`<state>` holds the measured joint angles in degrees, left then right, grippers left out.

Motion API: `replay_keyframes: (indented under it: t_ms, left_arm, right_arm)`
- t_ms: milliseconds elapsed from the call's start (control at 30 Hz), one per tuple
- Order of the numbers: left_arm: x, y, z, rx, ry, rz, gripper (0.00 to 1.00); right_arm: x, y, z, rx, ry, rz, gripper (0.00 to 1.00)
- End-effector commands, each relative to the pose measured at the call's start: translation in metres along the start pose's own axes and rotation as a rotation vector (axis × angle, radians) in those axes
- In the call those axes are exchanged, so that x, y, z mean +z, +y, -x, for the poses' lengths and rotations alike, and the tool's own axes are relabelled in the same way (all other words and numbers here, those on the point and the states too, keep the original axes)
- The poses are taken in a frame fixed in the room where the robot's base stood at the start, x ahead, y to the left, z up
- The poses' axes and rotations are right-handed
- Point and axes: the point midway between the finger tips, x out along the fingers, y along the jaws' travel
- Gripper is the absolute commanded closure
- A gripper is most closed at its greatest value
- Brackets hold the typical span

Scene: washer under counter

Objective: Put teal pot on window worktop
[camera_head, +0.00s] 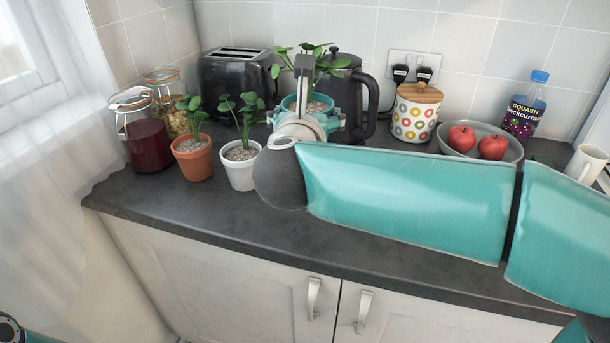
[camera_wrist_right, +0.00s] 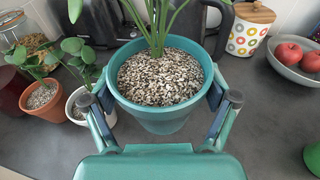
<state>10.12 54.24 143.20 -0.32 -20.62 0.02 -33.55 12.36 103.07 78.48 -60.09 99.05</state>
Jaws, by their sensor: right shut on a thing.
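The teal pot (camera_wrist_right: 165,121) holds a green leafy plant and gravel. My right gripper (camera_wrist_right: 165,98) is shut on it, with one finger on each side of the pot. In the head view, my right gripper (camera_head: 308,108) and wrist partly hide the pot, and its base cannot be seen. The pot is over the back of the dark worktop (camera_head: 150,205), in front of the kettle. I cannot tell whether its base touches the surface. The window is at the far left.
A white pot (camera_head: 239,174) and a terracotta pot (camera_head: 195,165) with plants stand left of the gripper, beside glass jars (camera_head: 146,143). A toaster (camera_head: 236,82) and kettle (camera_head: 368,100) stand behind. A patterned canister (camera_head: 413,118) and fruit bowl (camera_head: 506,148) are right. The front worktop strip is clear.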

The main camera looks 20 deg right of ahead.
Motion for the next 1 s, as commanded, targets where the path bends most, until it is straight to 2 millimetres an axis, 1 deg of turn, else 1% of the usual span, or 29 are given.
replay_keyframes:
  t_ms: [33,100,200,300,533,700,800,1000]
  left_arm:
    - [0.000,-0.002,-0.006,0.000,0.000,0.000,0.60]
    - [0.000,-0.003,-0.009,0.000,0.000,0.000,0.60]
    - [0.000,-0.004,-0.013,0.000,0.000,0.000,0.60]
    - [0.000,-0.005,-0.015,0.000,0.001,0.000,0.60]
    - [0.000,-0.006,-0.017,0.000,0.001,0.000,0.60]
    - [-0.001,-0.008,-0.021,0.000,0.001,0.000,0.60]
    - [-0.001,-0.008,-0.022,0.000,0.001,0.000,0.60]
    - [-0.001,-0.008,-0.022,0.000,0.001,0.000,0.60]
  right_arm:
    - [-0.017,-0.001,-0.004,-0.002,0.001,0.005,0.65]
    - [-0.035,-0.002,-0.007,-0.003,0.001,0.005,0.65]
    - [-0.057,-0.002,-0.012,-0.004,0.001,0.002,0.65]
    - [-0.073,-0.002,-0.015,-0.004,0.000,0.001,0.65]
    - [-0.088,-0.003,-0.018,-0.006,-0.002,-0.001,0.65]
    - [-0.113,-0.003,-0.023,-0.005,0.000,0.002,0.65]
    - [-0.122,-0.003,-0.025,-0.006,-0.001,-0.001,0.65]
    - [-0.124,-0.004,-0.026,-0.006,-0.003,-0.003,0.65]
